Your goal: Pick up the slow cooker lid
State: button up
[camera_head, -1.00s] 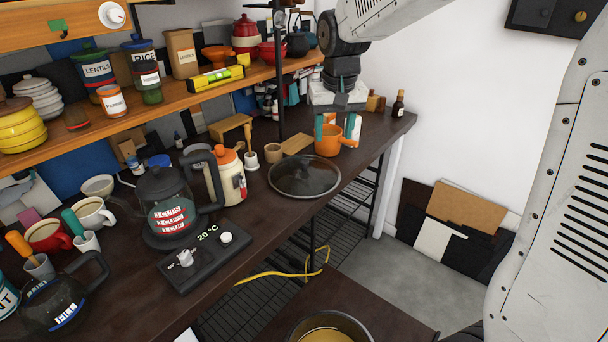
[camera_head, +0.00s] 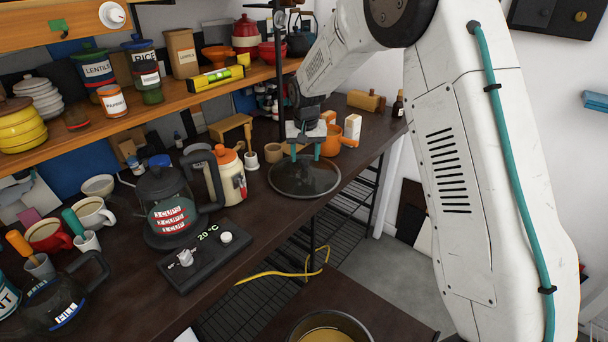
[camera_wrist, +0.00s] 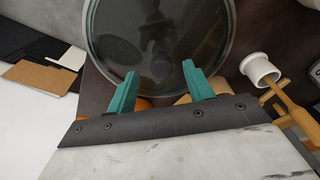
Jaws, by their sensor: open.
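The slow cooker lid (camera_head: 304,180) is a round dark glass disc with a thin rim, lying flat near the front edge of the dark counter. In the wrist view the lid (camera_wrist: 115,30) fills the upper middle, with a dark blurred shape at its centre that may be its knob or a reflection. My gripper (camera_head: 306,152) is above the back part of the lid. Its two teal fingers (camera_wrist: 157,80) are spread apart with nothing between them, pointing at the lid. I cannot tell how large the gap to the lid is.
An orange mug (camera_head: 332,140) and a white-and-orange carton (camera_head: 351,130) stand just behind the lid. A small white pot (camera_wrist: 260,69) and a cream canister (camera_head: 231,178) are to its left in the head view. A black post (camera_head: 279,85) rises behind.

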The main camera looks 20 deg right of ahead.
aim_at(304, 161)
jog(key=f, duration=0.3)
jog(key=shift+w+f, duration=0.25)
jog(key=shift+w, duration=0.15)
grip_shut()
